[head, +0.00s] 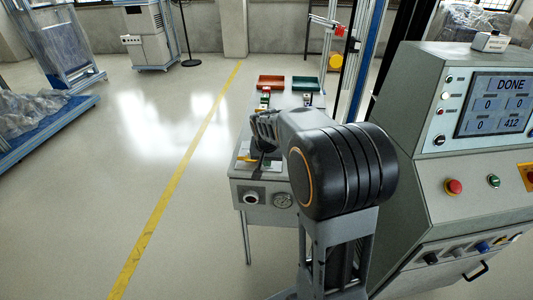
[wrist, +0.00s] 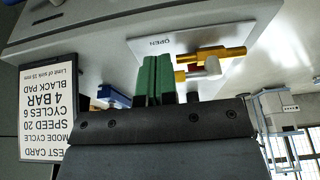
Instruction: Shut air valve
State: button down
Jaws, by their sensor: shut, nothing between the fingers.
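The air valve shows in the wrist view as a brass-yellow handle (wrist: 225,54) with a pale metal piece and a bit of red beside it. It sits at a light plate (wrist: 172,40) marked OPEN. In the head view a yellow piece (head: 247,159) shows on the bench top, partly behind my arm. My gripper (wrist: 154,72), with green fingers, is shut and empty. In the wrist view its fingers are beside the yellow handle, over the plate; I cannot tell whether they touch it. In the head view my arm mostly hides the gripper.
The bench front carries a gauge (head: 283,200) and a round fitting (head: 251,197). Red (head: 271,82) and green (head: 306,83) trays stand at its far end. A control console (head: 430,180) reading DONE stands right. A test card (wrist: 45,110) shows in the wrist view.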

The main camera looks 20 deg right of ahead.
jog(key=shift+w+d+f, duration=0.15)
jog(key=shift+w+d, duration=0.35)
jog(key=shift+w, duration=0.35)
jog(key=shift+w+d+f, duration=0.15)
jog(key=shift+w+d, duration=0.3)
jog(key=shift+w, duration=0.4)
